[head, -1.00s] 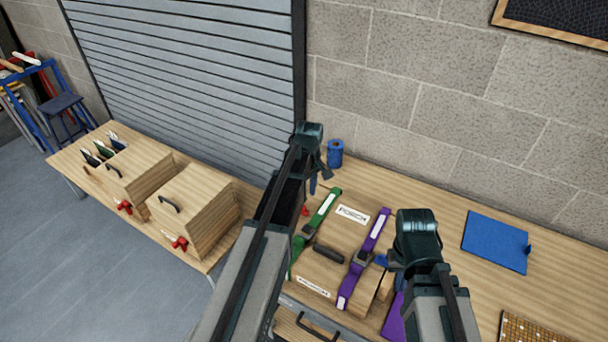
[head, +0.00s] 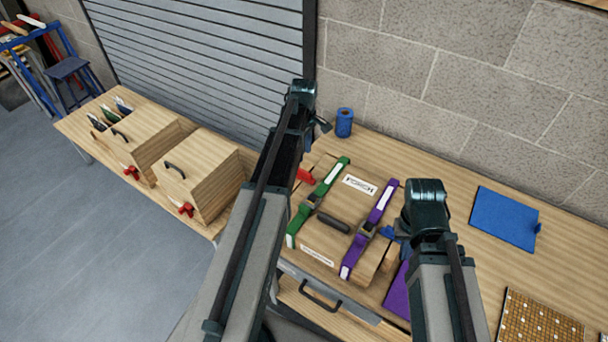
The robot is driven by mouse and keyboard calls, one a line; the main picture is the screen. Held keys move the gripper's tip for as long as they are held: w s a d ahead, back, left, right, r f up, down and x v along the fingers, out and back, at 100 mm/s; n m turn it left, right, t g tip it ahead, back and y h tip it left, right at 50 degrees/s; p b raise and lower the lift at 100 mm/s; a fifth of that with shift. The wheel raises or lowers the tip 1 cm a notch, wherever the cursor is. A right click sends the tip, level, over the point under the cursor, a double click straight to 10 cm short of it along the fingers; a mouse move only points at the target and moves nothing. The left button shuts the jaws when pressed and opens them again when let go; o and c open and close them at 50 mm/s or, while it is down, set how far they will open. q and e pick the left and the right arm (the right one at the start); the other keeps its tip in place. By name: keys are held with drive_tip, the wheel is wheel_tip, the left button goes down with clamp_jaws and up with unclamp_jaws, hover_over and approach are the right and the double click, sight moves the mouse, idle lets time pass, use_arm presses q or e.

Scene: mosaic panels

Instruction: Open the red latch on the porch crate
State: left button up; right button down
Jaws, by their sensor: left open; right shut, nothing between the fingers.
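The porch crate (head: 333,202) is a wooden box with PORCH labels on the table, crossed by a green strap and a purple strap. Its red latch (head: 305,176) shows at the left side, beside the green strap and partly hidden by my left arm. A blue latch (head: 387,233) is at the right side. My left gripper (head: 322,126) is open, above and beyond the red latch in the picture, apart from it and mostly hidden by its own arm. My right gripper (head: 397,236) is shut and empty, close to the blue latch; I cannot tell whether it touches.
A blue roll (head: 344,123) stands behind the crate. A blue panel (head: 502,216) and a mosaic board (head: 540,325) lie to the right. Two wooden boxes with red latches (head: 200,175) stand on the left bench.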

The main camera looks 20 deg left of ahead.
sight(304, 171)
use_arm(q)
wheel_tip(304, 171, down, 10)
drive_tip(key=b, duration=0.8)
drive_tip(key=shift+r, duration=0.25)
drive_tip(key=shift+r, duration=0.1)
clamp_jaws()
